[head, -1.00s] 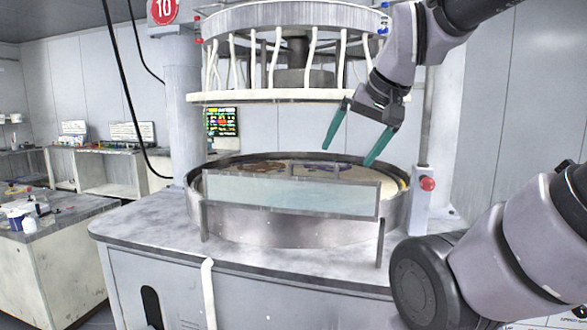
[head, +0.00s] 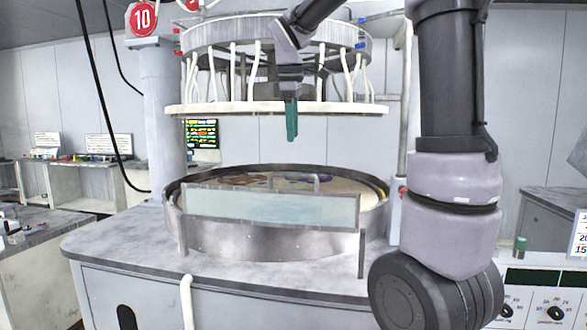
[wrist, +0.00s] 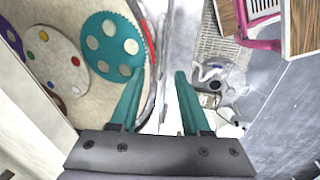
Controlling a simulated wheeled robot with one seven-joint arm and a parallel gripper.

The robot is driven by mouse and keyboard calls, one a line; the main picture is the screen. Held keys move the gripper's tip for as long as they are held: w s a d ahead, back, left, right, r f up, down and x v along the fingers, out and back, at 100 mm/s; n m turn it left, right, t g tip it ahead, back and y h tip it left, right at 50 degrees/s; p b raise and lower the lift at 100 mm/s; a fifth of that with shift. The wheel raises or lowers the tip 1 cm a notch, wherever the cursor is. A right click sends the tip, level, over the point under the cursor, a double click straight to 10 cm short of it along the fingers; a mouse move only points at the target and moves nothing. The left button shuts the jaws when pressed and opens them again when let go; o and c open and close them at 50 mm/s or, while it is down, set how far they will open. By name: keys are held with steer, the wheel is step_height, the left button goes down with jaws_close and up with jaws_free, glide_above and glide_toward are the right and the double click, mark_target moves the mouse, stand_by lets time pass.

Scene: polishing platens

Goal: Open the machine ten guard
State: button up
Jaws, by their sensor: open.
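The guard of machine ten is a clear panel in a grey metal frame (head: 270,205). It stands upright across the front of the round polishing platen (head: 180,195), on two posts. A small grey handle bar (head: 316,182) shows at its top edge. A round red sign with 10 (head: 143,18) is on the column at left. My gripper (head: 291,138) has teal fingers pointing down, above and behind the guard's top edge and apart from it. In the wrist view my gripper (wrist: 160,75) is open and empty.
The ring-shaped upper head (head: 275,108) with white hoses hangs over the platen, close to my gripper. The wrist view shows a teal disc (wrist: 103,62) and a white disc (wrist: 45,55) on the platen. A control panel (head: 535,305) is at lower right.

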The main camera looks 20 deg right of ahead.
mark_target(293, 175)
steer(key=f, duration=0.3)
steer(key=w+f, duration=0.1)
steer(key=f, duration=0.3)
steer(key=w+d+f, duration=0.1)
steer(key=f, duration=0.2)
steer(key=shift+f, duration=0.3)
jaws_close()
stand_by(1.0)
